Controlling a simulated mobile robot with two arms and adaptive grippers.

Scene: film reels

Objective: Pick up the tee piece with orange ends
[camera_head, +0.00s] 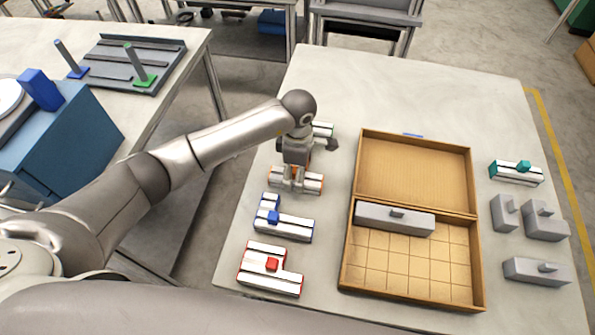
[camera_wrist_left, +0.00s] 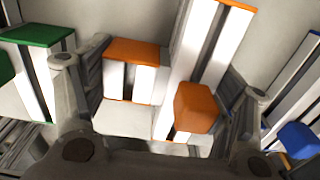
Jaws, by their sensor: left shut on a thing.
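The tee piece with orange ends (camera_wrist_left: 205,60) is white with dark grooves and an orange block on top. In the wrist view it lies between the two fingers of my left gripper (camera_wrist_left: 160,85), which are shut on it. In the head view the piece (camera_head: 312,181) is at the left part of the table, largely covered by my left gripper (camera_head: 296,180) coming down from above. I cannot tell whether it still touches the table. My right gripper is in neither view.
A blue-ended piece (camera_head: 285,223) and a red-ended piece (camera_head: 270,284) lie nearer; a green-ended piece (camera_wrist_left: 40,35) is on the other side. A wooden box (camera_head: 473,240) holds a grey block (camera_head: 375,218). Several grey blocks and a teal-ended piece (camera_head: 516,173) lie right.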

